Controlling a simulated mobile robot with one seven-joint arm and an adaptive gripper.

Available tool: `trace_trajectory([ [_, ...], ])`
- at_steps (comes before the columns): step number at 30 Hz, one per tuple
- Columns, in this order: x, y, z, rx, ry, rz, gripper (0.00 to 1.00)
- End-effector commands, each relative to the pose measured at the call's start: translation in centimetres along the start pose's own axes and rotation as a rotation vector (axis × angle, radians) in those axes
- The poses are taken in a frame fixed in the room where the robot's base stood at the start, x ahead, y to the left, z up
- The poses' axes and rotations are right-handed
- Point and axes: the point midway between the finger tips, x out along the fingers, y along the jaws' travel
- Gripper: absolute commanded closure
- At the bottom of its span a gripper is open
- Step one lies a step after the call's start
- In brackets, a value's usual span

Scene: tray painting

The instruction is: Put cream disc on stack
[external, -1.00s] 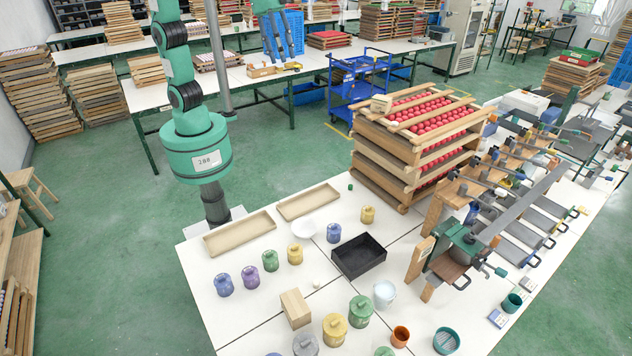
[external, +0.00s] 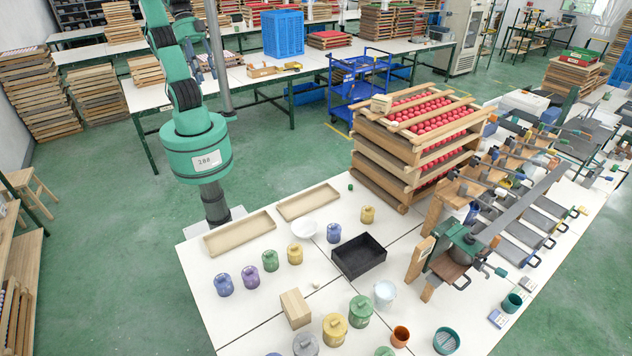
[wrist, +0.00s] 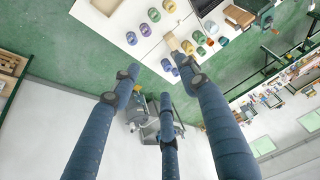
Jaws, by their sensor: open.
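A small cream piece (external: 316,284) lies on the white table behind the wooden block; it is too small to tell whether it is the cream disc. A stack of wooden trays (external: 400,165) holding red balls stands at the table's back right, with slats and a small wooden block on top. I cannot tell whether this is the stack meant. My gripper (wrist: 163,82) is open and empty in the wrist view, its three blue fingers spread high above the floor, with the table beyond. In the external view I cannot make out its fingers.
Several lidded jars, including a purple one (external: 250,277), stand on the table (external: 225,325). A wooden block (external: 295,309), black box (external: 359,272), white bowl (external: 304,228), white mug (external: 384,293) and two shallow trays (external: 240,234) are there too. A clamp rack (external: 465,245) edges the right side.

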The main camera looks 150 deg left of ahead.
Motion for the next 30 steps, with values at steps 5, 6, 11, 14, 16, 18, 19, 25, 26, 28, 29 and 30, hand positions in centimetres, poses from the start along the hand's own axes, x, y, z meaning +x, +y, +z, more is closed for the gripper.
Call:
trace_trajectory([
  [5,0.8,1.7,4.1,0.006,0.024,0.019,0.56],
  [6,1.0,1.9,4.7,0.007,0.029,0.022,0.56],
  [11,1.4,2.4,6.2,0.007,0.038,0.030,0.56],
  [14,1.6,2.5,6.5,0.007,0.038,0.031,0.56],
  [16,1.6,2.5,6.5,0.007,0.038,0.031,0.56],
  [18,1.6,2.5,6.5,0.006,0.038,0.031,0.56],
  [19,1.6,2.5,6.5,0.006,0.038,0.031,0.56],
  [25,1.7,2.5,6.5,0.006,0.038,0.031,0.56],
  [26,1.8,2.5,6.6,0.006,0.038,0.031,0.56],
  [28,2.2,2.5,6.8,0.006,0.038,0.031,0.56],
  [29,2.4,2.5,6.9,0.006,0.038,0.031,0.56],
  [30,2.8,2.5,7.1,0.006,0.038,0.031,0.56],
])
